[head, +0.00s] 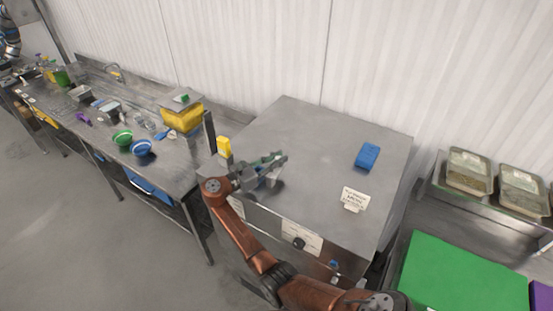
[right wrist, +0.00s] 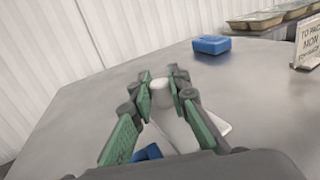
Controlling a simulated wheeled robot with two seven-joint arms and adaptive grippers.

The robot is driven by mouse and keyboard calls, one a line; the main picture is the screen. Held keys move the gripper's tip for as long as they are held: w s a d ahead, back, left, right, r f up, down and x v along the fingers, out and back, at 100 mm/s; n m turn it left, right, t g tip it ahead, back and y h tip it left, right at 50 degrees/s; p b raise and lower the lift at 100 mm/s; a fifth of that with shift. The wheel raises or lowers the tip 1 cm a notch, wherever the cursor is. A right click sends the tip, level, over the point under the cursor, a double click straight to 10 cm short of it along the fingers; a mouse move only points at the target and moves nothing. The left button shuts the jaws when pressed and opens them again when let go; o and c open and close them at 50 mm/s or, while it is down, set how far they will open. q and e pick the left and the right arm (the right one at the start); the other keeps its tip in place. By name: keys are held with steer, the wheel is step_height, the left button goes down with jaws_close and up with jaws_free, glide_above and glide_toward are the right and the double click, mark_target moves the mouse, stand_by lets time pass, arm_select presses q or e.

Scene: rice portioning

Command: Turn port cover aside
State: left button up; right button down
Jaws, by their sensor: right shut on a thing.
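My right gripper (head: 274,160) is over the left front part of the steel cabinet top (head: 310,135). In the right wrist view its green-padded fingers (right wrist: 165,80) are closed around a pale upright knob (right wrist: 160,92). A flat whitish plate (right wrist: 206,130), which looks like the port cover, lies just below and right of the knob. The fingers hide part of both, and I cannot see an opening under the plate. In the head view the cover is mostly hidden by the gripper. My left gripper is not in view.
A blue block (head: 367,156) and a small sign (head: 354,198) stand on the cabinet top to the right. A yellow item (head: 224,146) is beside the gripper on the left. A bench (head: 100,120) with bowls and tubs is further left. The cabinet's back middle is clear.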

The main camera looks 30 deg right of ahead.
steer(key=shift+f, duration=0.1)
steer(key=c, duration=1.8)
jaws_free()
steer(key=a, duration=0.4)
steer(key=s+a, duration=0.1)
steer(key=a, duration=0.7)
steer(key=shift+s, duration=0.15)
